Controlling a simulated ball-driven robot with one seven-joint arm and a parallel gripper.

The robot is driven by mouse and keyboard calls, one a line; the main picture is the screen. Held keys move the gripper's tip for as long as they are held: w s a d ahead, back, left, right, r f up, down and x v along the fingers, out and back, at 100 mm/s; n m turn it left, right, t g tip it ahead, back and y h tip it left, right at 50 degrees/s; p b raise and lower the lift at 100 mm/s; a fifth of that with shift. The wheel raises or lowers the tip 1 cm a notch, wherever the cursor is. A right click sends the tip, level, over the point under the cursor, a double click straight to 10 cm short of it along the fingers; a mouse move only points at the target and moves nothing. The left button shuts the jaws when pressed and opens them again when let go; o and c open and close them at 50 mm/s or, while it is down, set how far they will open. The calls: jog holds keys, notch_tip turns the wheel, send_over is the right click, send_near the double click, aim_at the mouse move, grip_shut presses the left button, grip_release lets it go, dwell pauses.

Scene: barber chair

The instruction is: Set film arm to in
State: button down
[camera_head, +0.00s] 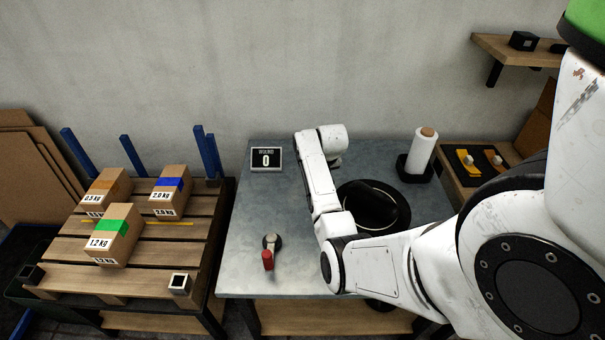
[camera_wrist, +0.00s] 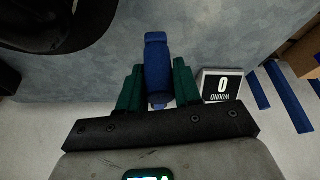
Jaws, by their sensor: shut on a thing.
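In the wrist view, a blue upright piece (camera_wrist: 157,65), which looks like the handle of the film arm, stands between the two green fingers of my gripper (camera_wrist: 157,86). The fingers are shut on it from both sides. In the head view, my wrist is over the back of the grey table and hides the fingers and the blue piece. A black round turntable (camera_head: 401,205) with a dark cylinder on it sits right of my forearm. It also shows at the top left of the wrist view (camera_wrist: 50,42). How the blue piece joins the turntable cannot be seen.
A display (camera_head: 266,159) reading "WOUND 0" stands at the table's back left. A red-handled crank (camera_head: 268,260) is at the front. A white film roll (camera_head: 422,152) stands at the right. A pallet (camera_head: 150,282) with labelled boxes is at the left. The table's left side is mostly clear.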

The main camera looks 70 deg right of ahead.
jog(key=shift+s+d+r, duration=0.1)
jog(key=shift+s+d, duration=0.25)
jog(key=shift+s, duration=0.25)
jog(key=shift+s+d, duration=0.3)
jog(key=shift+s, duration=0.3)
jog(key=c, duration=0.8)
grip_release()
jog(key=shift+s+d, duration=0.1)
jog(key=shift+d, duration=0.05)
jog(key=shift+c, duration=0.2)
jog(key=v, duration=1)
jog(key=shift+a+r, duration=0.25)
jog(key=shift+r, duration=0.05)
